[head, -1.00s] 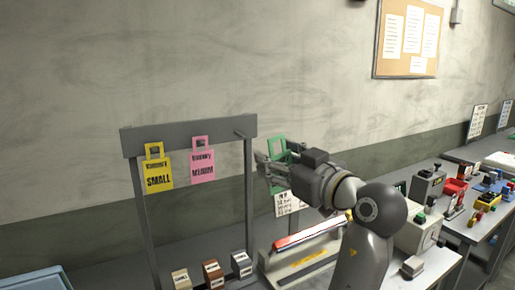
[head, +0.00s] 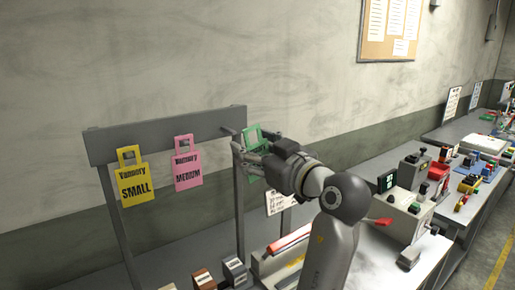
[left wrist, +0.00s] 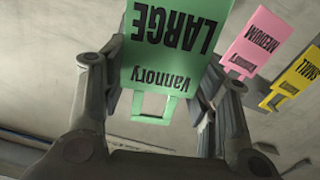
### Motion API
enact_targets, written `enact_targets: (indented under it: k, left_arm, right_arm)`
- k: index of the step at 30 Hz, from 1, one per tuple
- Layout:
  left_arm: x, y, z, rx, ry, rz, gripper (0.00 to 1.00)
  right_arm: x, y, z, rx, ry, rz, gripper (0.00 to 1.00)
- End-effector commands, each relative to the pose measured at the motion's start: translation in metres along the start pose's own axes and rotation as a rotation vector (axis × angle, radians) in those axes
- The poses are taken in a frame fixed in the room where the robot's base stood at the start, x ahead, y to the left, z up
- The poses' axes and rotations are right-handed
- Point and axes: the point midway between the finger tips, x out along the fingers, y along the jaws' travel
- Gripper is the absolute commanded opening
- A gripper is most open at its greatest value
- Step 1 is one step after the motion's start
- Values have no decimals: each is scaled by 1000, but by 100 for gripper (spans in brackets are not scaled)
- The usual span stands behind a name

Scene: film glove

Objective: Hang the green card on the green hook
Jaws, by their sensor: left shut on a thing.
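The green card (head: 252,137) is in my left gripper (head: 240,153), close to the right end of the grey rack bar (head: 160,133). In the left wrist view the green card (left wrist: 172,45) reads "Vannory LARGE" upside down. Its handle loop sits between the fingers of my left gripper (left wrist: 160,85). A short grey peg (head: 227,130) sticks out at the bar's right end, just left of the card; I see no green on it. The card is apart from the bar as far as I can tell. My right gripper is not in view.
A yellow SMALL card (head: 134,186) and a pink MEDIUM card (head: 187,168) hang on the bar to the left. Below are small blocks (head: 234,271) and a sealer-like machine (head: 285,250). A bench with coloured items is at right.

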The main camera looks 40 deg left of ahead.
Motion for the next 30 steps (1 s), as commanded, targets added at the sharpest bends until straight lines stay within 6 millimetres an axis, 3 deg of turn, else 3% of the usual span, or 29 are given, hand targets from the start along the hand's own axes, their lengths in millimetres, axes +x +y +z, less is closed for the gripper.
enact_targets:
  k: [5,14,30]
  left_arm:
    - [12,-1,0,1,1,-3,46]
    - [30,-1,2,0,0,-2,46]
    - [62,-2,5,2,0,-3,46]
  right_arm:
    - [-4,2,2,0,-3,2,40]
    - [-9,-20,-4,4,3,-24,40]
    - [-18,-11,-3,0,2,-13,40]
